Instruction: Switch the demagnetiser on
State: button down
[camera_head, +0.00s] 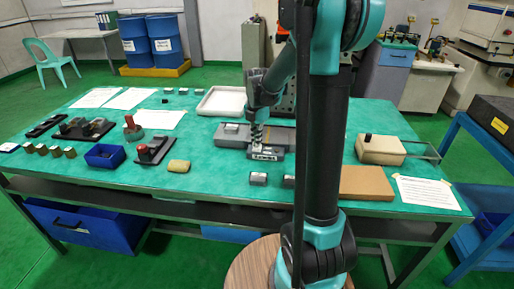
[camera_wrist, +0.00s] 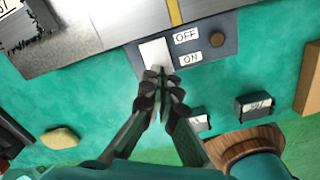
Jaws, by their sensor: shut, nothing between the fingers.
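The demagnetiser is a flat grey block (camera_head: 232,141) near the middle of the table, and its metal top shows in the wrist view (camera_wrist: 108,20). Its dark front panel carries a white rocker switch (camera_wrist: 153,50), an OFF label (camera_wrist: 187,35), an ON label (camera_wrist: 191,57) and a round brown lamp or button (camera_wrist: 217,40). My gripper (camera_wrist: 158,76) is shut and empty, its fingertips over the lower, ON-side edge of the rocker. I cannot tell whether they touch it. In the head view my gripper (camera_head: 256,143) points down at the panel and partly hides it.
Small metal blocks (camera_head: 258,179) lie in front of the panel, also seen in the wrist view (camera_wrist: 255,104). A yellow sponge (camera_head: 179,166) lies to the left, a brown board (camera_head: 366,183) to the right. A white tray (camera_head: 222,101) stands behind. Green table around the panel is partly clear.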

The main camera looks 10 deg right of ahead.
jog(key=shift+f, duration=0.85)
dwell(0.4)
jog(key=shift+r, duration=3.5)
jog(key=shift+s, duration=0.1)
